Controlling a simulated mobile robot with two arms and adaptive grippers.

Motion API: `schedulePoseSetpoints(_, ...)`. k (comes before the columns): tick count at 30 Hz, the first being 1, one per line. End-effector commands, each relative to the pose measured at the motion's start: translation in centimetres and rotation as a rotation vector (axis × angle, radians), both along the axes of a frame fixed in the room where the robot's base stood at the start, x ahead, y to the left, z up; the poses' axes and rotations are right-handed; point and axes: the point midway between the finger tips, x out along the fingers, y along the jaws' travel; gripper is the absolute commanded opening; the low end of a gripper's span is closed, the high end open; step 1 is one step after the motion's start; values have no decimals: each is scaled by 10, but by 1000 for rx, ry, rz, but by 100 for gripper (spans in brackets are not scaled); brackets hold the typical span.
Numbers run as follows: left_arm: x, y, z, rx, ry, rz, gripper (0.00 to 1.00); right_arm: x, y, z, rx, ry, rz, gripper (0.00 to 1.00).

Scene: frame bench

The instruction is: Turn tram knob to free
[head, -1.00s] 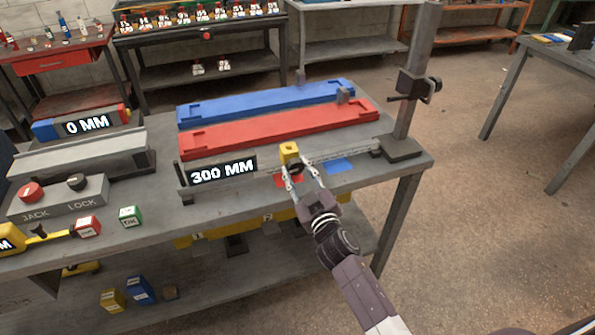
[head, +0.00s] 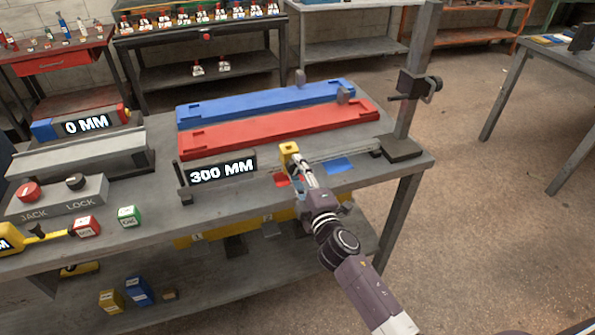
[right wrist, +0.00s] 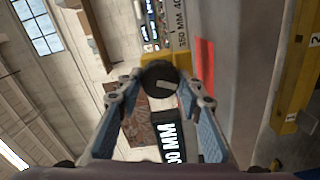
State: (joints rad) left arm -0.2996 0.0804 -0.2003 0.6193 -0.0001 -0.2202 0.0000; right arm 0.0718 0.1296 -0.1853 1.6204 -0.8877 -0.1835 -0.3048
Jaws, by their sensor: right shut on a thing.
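The yellow tram (head: 287,148) sits on the graduated rail (head: 335,154) at the front of the bench. In the right wrist view the tram (right wrist: 151,57) carries a round black knob (right wrist: 160,78) with a short pale mark on its face. My right gripper (head: 299,168) is at the tram's front side, with its fingers closed on the knob. In the right wrist view the two fingertips (right wrist: 160,88) flank the knob on either side. In the head view the fingers mostly hide the knob. My left gripper is not in view.
A 300 MM display (head: 222,172) stands left of the tram. Red (head: 280,128) and blue (head: 265,102) bars lie behind the rail. A post with a clamp (head: 416,88) rises at the bench's right end. The JACK and LOCK box (head: 58,200) is at left.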

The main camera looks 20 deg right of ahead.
Motion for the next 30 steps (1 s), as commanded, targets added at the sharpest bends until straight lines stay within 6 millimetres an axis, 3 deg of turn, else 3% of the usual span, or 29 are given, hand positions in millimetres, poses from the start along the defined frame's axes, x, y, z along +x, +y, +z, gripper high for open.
schedulePoseSetpoints(15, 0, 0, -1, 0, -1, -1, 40, 0, 1, -1, -371, -11, 1, 9)
schedulePoseSetpoints(30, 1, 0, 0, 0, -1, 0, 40, 0, 1, -2, -460, -14, 1, 10)
